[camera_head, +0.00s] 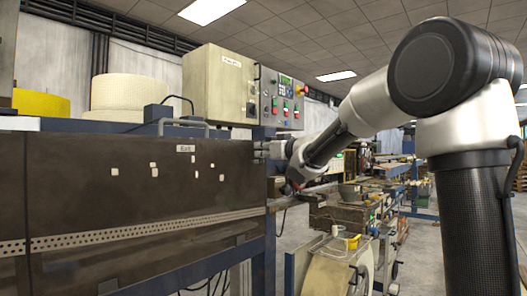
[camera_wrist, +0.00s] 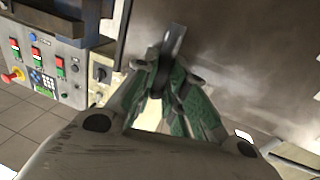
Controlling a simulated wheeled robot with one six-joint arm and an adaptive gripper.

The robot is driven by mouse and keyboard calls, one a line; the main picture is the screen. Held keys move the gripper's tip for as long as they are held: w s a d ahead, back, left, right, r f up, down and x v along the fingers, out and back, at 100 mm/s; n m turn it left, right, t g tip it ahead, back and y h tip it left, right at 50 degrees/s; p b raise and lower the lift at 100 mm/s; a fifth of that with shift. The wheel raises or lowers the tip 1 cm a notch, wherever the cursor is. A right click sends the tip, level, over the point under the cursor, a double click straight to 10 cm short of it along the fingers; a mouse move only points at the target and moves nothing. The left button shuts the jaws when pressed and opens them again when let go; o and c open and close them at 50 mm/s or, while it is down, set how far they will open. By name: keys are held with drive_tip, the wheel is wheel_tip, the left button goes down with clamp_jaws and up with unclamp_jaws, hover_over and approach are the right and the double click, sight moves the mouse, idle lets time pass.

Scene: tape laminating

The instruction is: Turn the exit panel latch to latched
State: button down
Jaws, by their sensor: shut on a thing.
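The dark brown exit panel (camera_head: 100,205) fills the left of the head view, with an "Exit" label (camera_head: 185,148) near its upper right. My gripper (camera_head: 260,150) is at the panel's upper right edge. In the wrist view the panel (camera_wrist: 240,60) is at the right, and my gripper (camera_wrist: 165,75) is shut on the latch (camera_wrist: 174,42), a small grey bar. The bar's free end sticks out beyond the fingertips. The latch's base is hidden behind the fingers, and I cannot tell whether it is latched.
A beige electrical cabinet (camera_head: 218,85) and a grey control box (camera_head: 282,98) with buttons stand above the panel's right end. A perforated strip (camera_head: 140,228) runs along the panel. A cart with tools (camera_head: 340,262) stands at the lower right. Floor shows farther back.

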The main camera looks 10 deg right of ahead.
sight(247, 161)
drive_tip(key=n, duration=0.1)
drive_tip(key=a+n, duration=0.1)
drive_tip(key=n, duration=0.1)
drive_tip(key=s+n, duration=0.1)
drive_tip(key=n, duration=0.1)
drive_tip(key=shift+a+f+t+y, duration=0.3)
drive_tip(key=shift+y, duration=0.1)
drive_tip(key=n, duration=0.2)
drive_tip(key=f+n+y, duration=0.1)
drive_tip(key=n, duration=0.1)
drive_tip(key=s+a+n, duration=0.1)
drive_tip(key=n, duration=0.1)
drive_tip(key=shift+f+n, duration=0.25)
drive_tip(key=shift+n, duration=0.05)
drive_tip(key=n, duration=0.2)
drive_tip(key=f+n+y, duration=0.1)
drive_tip(key=n, duration=0.1)
drive_tip(key=shift+s+a+f+y, duration=0.1)
drive_tip(key=shift+a+y, duration=0.1)
drive_tip(key=shift+y, duration=0.1)
drive_tip(key=shift+f+n+y, duration=0.2)
drive_tip(key=shift+f+n, duration=0.1)
drive_tip(key=shift+n, duration=0.75)
drive_tip(key=shift+f+n+y, duration=0.2)
drive_tip(key=shift+f+n, duration=0.1)
drive_tip(key=shift+n, duration=0.75)
drive_tip(key=shift+a, duration=0.1)
drive_tip(key=c, duration=1.5)
unclamp_jaws()
drive_tip(key=shift+o, duration=0.2)
